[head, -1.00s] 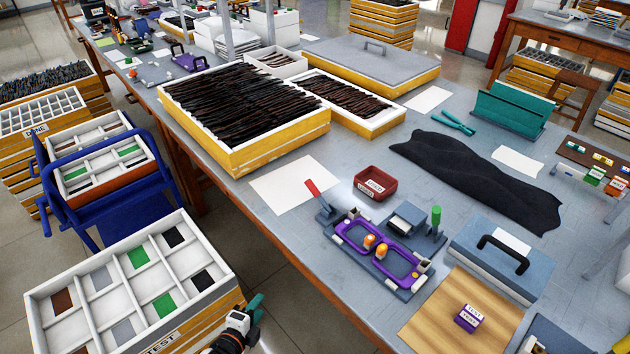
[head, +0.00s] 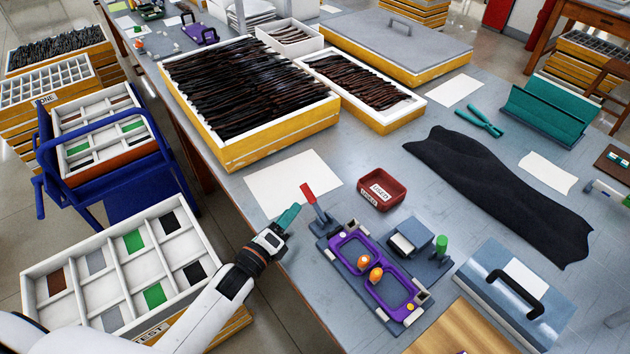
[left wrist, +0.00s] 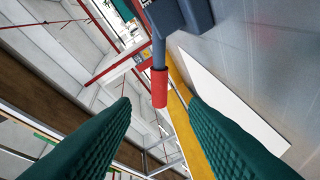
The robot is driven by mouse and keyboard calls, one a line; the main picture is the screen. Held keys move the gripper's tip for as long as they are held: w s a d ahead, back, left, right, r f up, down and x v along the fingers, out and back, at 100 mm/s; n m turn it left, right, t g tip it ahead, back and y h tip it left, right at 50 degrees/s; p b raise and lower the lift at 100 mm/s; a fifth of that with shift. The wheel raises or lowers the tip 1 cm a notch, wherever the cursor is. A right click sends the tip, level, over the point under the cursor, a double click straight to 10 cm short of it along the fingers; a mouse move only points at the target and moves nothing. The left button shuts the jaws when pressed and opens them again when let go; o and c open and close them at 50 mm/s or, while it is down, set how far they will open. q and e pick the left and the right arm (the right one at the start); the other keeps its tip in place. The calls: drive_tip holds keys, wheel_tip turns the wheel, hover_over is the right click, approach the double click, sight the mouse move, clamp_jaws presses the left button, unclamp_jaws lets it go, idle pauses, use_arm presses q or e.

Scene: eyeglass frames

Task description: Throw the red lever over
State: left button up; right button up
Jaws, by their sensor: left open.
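The red lever (head: 308,194) stands tilted on a dark blue-grey base at the far left corner of the fixture that holds the purple eyeglass frame (head: 372,268). In the left wrist view its red grip (left wrist: 159,87) lies ahead of the fingertips, with its grey shaft above. My left gripper (head: 288,216) has teal fingers and is just left of the lever, close to it. In the left wrist view the ribbed fingers (left wrist: 157,105) are apart with nothing between them. Whether they touch the lever is not clear, but a gap seems to show. My right gripper is not in view.
A red bin (head: 381,190) stands behind the fixture. A green-knobbed post (head: 441,247) is at its right. A white sheet (head: 292,184) lies flat behind the lever. A partitioned tray (head: 120,262) stands below my left arm, off the table.

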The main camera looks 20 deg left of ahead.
sight(305, 195)
use_arm(q)
drive_tip(key=x, duration=0.5)
drive_tip(key=shift+w+r, duration=0.15)
drive_tip(key=x, duration=0.4)
drive_tip(key=shift+w+d, duration=0.1)
drive_tip(key=shift+w, duration=0.35)
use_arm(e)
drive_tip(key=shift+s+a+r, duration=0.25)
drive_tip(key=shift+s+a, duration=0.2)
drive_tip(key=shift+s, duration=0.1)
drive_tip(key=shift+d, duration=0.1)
use_arm(q)
clamp_jaws()
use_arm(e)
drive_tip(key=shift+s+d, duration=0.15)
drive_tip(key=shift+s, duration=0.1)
